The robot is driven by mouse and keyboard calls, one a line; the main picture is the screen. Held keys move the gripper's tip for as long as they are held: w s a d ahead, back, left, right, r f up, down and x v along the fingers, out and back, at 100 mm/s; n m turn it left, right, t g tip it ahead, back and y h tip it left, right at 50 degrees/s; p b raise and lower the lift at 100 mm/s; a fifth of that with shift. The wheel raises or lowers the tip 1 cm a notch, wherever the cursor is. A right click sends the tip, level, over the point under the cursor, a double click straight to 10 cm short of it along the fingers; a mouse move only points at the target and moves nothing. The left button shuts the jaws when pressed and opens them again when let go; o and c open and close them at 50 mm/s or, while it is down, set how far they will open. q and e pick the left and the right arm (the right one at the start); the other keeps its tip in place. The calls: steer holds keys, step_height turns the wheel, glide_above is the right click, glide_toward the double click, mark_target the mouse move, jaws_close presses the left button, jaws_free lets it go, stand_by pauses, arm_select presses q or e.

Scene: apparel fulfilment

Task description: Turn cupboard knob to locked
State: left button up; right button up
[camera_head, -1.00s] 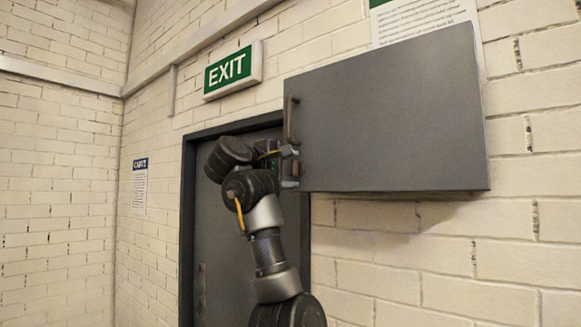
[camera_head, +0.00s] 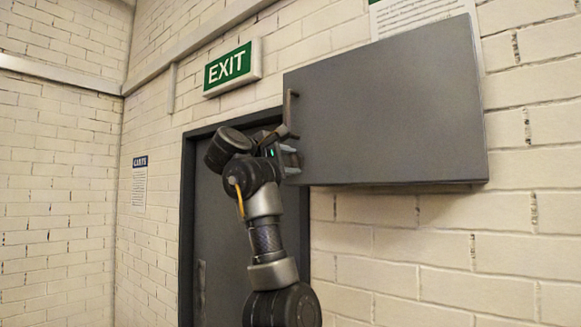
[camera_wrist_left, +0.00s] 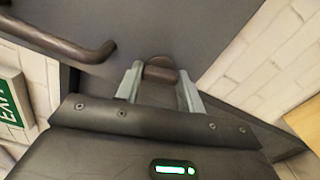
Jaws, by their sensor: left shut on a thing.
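The grey wall cupboard (camera_head: 385,110) has a flat front, with a dark bar handle (camera_head: 287,107) near its left edge. The handle also shows at the left of the left wrist view (camera_wrist_left: 70,42). The brown cupboard knob (camera_wrist_left: 161,68) sits low on the same front, between the fingertips of my left gripper (camera_wrist_left: 160,80). The gripper is shut on the knob. In the head view my left gripper (camera_head: 289,160) is at the cupboard's lower left corner and hides the knob. My right gripper is not in view.
A grey door (camera_head: 222,240) in a dark frame stands behind my left arm. A green EXIT sign (camera_head: 230,69) is up and left of the cupboard. Notices (camera_head: 140,185) hang on the brick wall. The wall below the cupboard is bare.

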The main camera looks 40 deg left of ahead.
arm_select(q)
steer(key=n+b, duration=0.1)
steer(key=n, duration=0.1)
steer(key=n+b, duration=0.1)
steer(key=shift+f+n, duration=0.2)
steer(key=shift+n, duration=0.2)
steer(key=n+b, duration=0.3)
steer(key=n, duration=0.1)
steer(key=shift+n, duration=0.3)
steer(key=n+b, duration=0.1)
steer(key=n, duration=0.2)
steer(key=shift+r+b, duration=0.1)
steer(key=shift+b, duration=0.25)
steer(key=shift+n+b, duration=0.5)
steer(key=shift+n, duration=1.3)
steer(key=o, duration=1)
steer(key=shift+r, duration=0.1)
